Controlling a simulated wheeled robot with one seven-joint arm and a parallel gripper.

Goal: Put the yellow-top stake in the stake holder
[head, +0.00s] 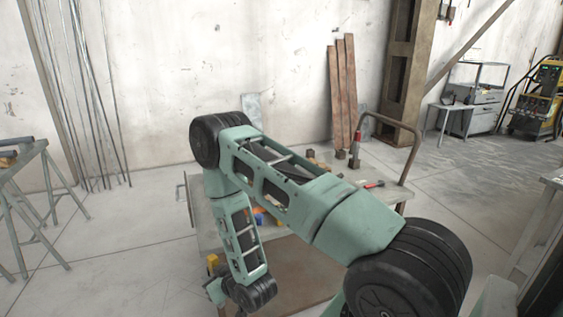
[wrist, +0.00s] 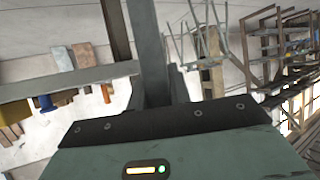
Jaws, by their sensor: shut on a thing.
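My gripper (head: 216,287) is low at the left front of the cart in the head view, partly behind my own arm. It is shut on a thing. A small yellow block-like top (head: 212,261) shows just above it, which looks like the top of the yellow-top stake; the shaft is not clear. In the wrist view, a dark grey finger (wrist: 151,60) of my gripper reaches up the picture, and what it grips is not clear. I cannot surely make out the stake holder. A red upright thing (head: 357,142) stands on the cart's far right part, by small brown blocks.
The cart (head: 375,167) has a tall bent handle (head: 410,145) on its right. A red-handled tool (head: 373,184) and orange and blue items (head: 262,217) lie on it; my arm hides much of its top. Trestles (head: 30,185) stand left. Planks (head: 343,95) lean against the wall.

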